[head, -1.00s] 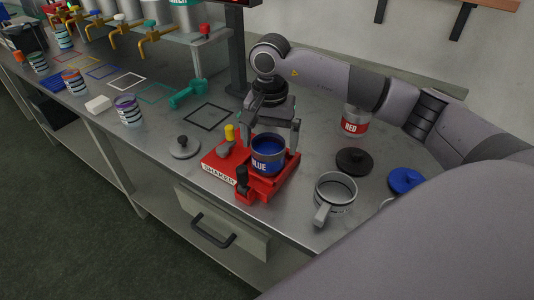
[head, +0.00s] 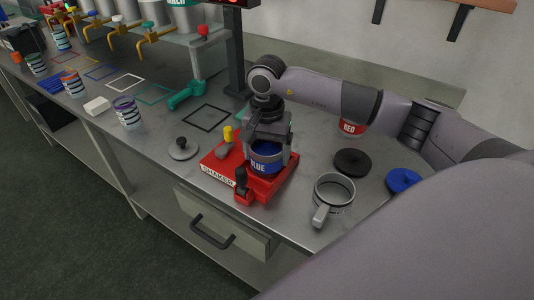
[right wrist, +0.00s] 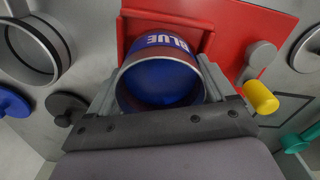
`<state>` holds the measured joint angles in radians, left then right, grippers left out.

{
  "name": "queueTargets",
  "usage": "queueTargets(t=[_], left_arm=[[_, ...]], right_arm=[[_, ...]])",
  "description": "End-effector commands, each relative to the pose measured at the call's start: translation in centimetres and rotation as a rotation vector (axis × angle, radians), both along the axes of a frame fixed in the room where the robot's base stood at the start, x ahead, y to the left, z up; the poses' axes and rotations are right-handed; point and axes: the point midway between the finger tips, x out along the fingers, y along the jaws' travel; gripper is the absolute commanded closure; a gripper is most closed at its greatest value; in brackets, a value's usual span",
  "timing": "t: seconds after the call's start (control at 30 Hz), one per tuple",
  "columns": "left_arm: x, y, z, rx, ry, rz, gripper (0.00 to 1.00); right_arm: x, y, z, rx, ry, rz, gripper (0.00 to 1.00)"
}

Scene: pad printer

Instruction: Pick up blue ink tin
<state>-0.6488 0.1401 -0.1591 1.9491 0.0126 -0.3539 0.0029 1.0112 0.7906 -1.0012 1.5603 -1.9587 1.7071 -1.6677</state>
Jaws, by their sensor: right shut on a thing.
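The blue ink tin (head: 266,158) stands upright on the red shaker (head: 224,171), open at the top with blue ink inside. In the right wrist view the tin (right wrist: 160,82) sits between the two fingers, its BLUE label facing the shaker side. My right gripper (head: 268,146) is over the tin from above and shut on it, one finger on each side; it also shows in the right wrist view (right wrist: 160,95). The tin's underside is hidden by the shaker. My left gripper is not in view.
A grey handled cup (head: 334,192), a black lid (head: 352,162) and a blue lid (head: 402,181) lie to the right. The red tin (head: 352,127) is partly behind my arm. A grey knobbed lid (head: 183,149) lies left of the shaker, whose yellow knob (head: 228,134) stands close by.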

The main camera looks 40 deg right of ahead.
Motion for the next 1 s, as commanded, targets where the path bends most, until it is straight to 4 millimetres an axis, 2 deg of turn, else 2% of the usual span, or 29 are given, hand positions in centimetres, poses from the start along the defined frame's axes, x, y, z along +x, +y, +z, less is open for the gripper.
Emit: queueTargets(t=[0.17, 0.27, 0.37, 0.7, 0.83, 1.0], left_arm=[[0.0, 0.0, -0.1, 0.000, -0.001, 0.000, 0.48], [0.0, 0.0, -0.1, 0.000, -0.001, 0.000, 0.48], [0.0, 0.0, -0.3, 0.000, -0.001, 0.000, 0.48], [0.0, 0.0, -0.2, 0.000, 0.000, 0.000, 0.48], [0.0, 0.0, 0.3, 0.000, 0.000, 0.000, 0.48], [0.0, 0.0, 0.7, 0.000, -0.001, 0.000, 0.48]], right_arm=[[0.1, 0.0, 1.3, 0.001, -0.006, -0.001, 0.59], [0.1, 0.0, 2.9, 0.001, -0.007, 0.000, 0.59], [0.2, 0.0, 5.2, 0.002, -0.009, 0.001, 0.59], [0.1, 0.0, 15.6, 0.000, -0.008, -0.001, 0.59], [0.1, -0.1, 17.8, 0.000, -0.005, -0.002, 0.59], [0.0, 0.0, 19.4, 0.000, -0.003, -0.001, 0.59]])
